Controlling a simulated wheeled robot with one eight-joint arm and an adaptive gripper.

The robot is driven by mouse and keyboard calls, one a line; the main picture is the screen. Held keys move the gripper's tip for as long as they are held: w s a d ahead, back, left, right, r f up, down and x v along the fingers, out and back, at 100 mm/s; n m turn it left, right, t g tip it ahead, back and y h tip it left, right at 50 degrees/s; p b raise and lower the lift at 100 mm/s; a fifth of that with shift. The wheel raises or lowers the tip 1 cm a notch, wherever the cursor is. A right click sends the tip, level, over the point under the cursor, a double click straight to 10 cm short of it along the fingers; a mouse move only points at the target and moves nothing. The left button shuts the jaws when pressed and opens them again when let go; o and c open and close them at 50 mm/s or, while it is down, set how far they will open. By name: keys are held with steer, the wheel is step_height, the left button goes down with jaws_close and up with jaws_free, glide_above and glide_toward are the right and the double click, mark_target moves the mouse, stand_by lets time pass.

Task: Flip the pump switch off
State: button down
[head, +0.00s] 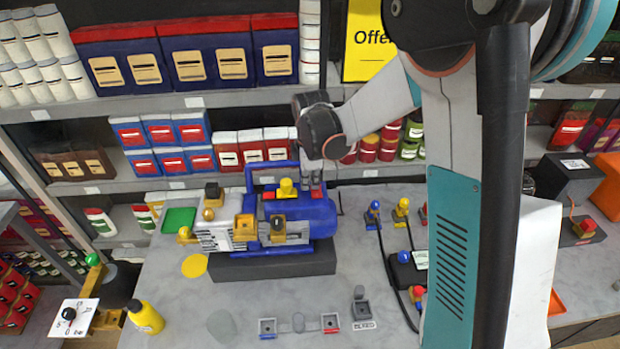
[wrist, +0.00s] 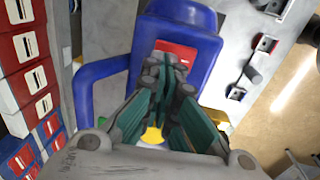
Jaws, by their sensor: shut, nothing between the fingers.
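The blue and white vacuum pump (head: 310,215) stands on a dark base on the grey bench, with its blue motor body at the right. My gripper (head: 317,188) points down over the top of the motor. A small red patch, possibly the switch, shows at the fingertips there; in the wrist view a red panel (wrist: 178,52) lies on the blue housing (wrist: 185,30), just past the fingertips (wrist: 160,68). My fingers are closed together and hold nothing. They partly cover the red panel, so the switch's position and any contact cannot be made out.
A blue tubular handle (head: 268,166) rises behind the motor, close to my gripper. Yellow-topped fittings (head: 286,187) stand left of it. Cables and a black box (head: 408,270) lie to the right. A yellow bottle (head: 145,317) stands front left. Stocked shelves line the back.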

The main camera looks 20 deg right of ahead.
steer(key=shift+w+f+b, duration=0.1)
steer(key=shift+f+b, duration=0.3)
steer(key=shift+b, duration=0.3)
steer(key=shift+r, duration=0.1)
steer(key=shift+s, duration=0.25)
steer(key=shift+s+a+r, duration=0.1)
steer(key=shift+s+a, duration=0.05)
steer(key=shift+s, duration=0.4)
